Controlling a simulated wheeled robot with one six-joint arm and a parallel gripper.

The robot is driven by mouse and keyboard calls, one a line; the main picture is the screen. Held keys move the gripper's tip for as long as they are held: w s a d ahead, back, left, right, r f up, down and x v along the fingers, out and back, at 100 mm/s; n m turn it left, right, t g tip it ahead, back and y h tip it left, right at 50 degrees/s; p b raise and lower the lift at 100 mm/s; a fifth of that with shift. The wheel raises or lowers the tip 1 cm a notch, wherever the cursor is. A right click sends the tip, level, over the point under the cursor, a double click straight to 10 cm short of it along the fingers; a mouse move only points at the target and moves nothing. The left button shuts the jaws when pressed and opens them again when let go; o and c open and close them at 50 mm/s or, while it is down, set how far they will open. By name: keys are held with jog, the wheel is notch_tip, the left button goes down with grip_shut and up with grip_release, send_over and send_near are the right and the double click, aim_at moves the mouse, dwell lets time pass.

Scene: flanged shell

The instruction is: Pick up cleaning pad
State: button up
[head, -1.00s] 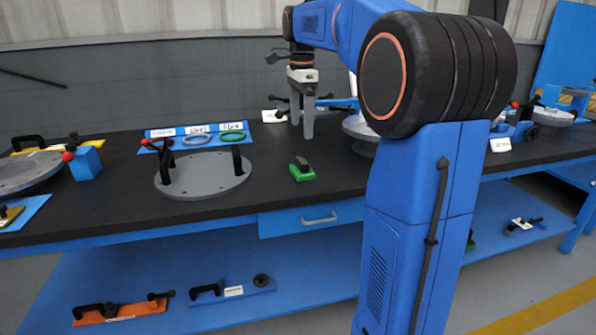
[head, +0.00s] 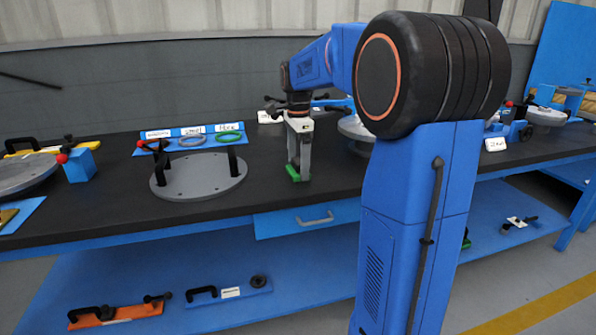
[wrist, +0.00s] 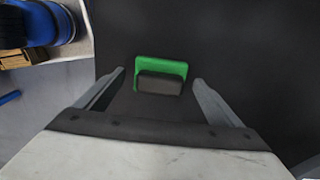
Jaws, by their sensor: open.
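The cleaning pad (head: 293,173) is a green block with a dark grip on top, on the black bench top. In the wrist view the pad (wrist: 177,68) lies between the lines of the two fingers, a little beyond their tips. My gripper (head: 299,164) points down over the pad in the head view and partly hides it. In the wrist view my gripper (wrist: 158,78) is open, with a finger on each side and nothing held. I cannot tell the exact height of the fingertips above the pad.
A grey round flange with two black handles (head: 200,174) stands left of the pad. Behind it is a blue tray with rings (head: 190,141). Another grey disc (head: 355,128) is to the right, partly hidden by my arm. Bare bench top (head: 268,175) surrounds the pad.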

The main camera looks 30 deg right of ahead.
aim_at(299, 160)
jog(key=shift+f, duration=0.6)
jog(key=c, duration=1.2)
notch_tip(299, 160, up, 10)
jog(key=shift+r, duration=0.1)
jog(key=o, duration=0.6)
jog(key=c, duration=0.4)
jog(key=shift+d, duration=0.1)
jog(key=shift+c, duration=0.2)
